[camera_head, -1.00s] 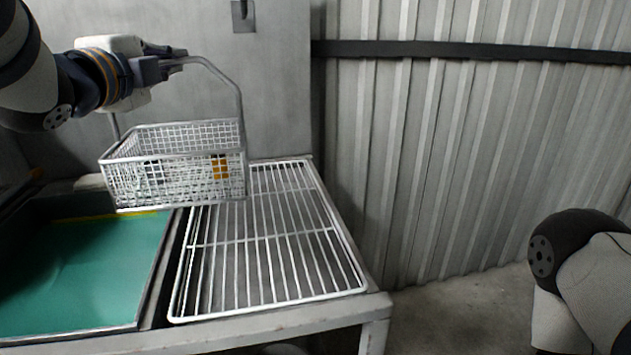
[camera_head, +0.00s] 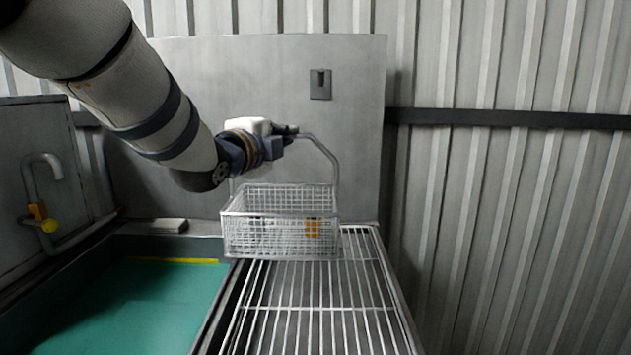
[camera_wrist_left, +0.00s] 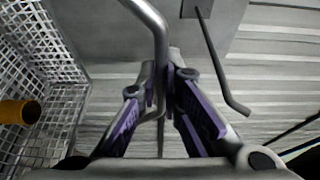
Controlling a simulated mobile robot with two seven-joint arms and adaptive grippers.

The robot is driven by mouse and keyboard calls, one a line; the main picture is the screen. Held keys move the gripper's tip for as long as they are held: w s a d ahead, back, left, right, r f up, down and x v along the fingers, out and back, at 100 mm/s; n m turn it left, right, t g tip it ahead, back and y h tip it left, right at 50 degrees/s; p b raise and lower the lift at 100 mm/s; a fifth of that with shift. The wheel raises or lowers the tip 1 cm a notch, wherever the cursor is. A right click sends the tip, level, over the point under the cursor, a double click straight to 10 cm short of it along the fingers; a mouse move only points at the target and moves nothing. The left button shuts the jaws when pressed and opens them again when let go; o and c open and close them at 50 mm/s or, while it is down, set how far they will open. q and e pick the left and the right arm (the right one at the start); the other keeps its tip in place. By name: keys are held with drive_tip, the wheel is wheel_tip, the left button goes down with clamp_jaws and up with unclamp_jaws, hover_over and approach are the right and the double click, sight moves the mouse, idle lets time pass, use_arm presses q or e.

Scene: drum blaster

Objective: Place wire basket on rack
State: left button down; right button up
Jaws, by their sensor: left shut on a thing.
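The wire basket (camera_head: 270,235) is a grey mesh box with a tall bent handle. It hangs level at the far left part of the white wire rack (camera_head: 318,308), overlapping the rack in the picture; I cannot tell whether its bottom touches. An orange part (camera_head: 312,228) shows inside the basket. My left gripper (camera_head: 290,133) is shut on the basket's handle, above the basket. In the left wrist view the purple-padded fingers (camera_wrist_left: 160,105) close around the handle bar, with the mesh (camera_wrist_left: 50,110) at left. My right gripper is not in view.
A sink with a green bottom (camera_head: 150,305) lies left of the rack, with a tap (camera_head: 42,170) and a yellow knob at far left. A grey panel with a small plate (camera_head: 320,85) stands behind. The rack's front part is clear. Corrugated wall stands to the right.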

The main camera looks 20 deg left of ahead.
use_arm(q)
hover_over(284, 188)
drive_tip(key=d, duration=0.4)
wheel_tip(284, 188, down, 6)
drive_tip(key=f, duration=0.1)
drive_tip(key=f+b, duration=0.1)
drive_tip(key=f, duration=0.1)
drive_tip(key=w+f, duration=0.1)
drive_tip(key=shift+w+d+f+b, duration=0.1)
drive_tip(key=shift+d+f+b, duration=0.05)
drive_tip(key=shift+d+b, duration=0.15)
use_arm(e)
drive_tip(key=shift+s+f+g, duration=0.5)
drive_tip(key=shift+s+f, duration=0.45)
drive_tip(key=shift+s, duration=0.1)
use_arm(q)
drive_tip(key=shift+r, duration=0.2)
drive_tip(key=shift+f, duration=0.1)
drive_tip(key=c, duration=1.8)
unclamp_jaws()
drive_tip(key=shift+f, duration=0.15)
drive_tip(key=shift+o, duration=0.2)
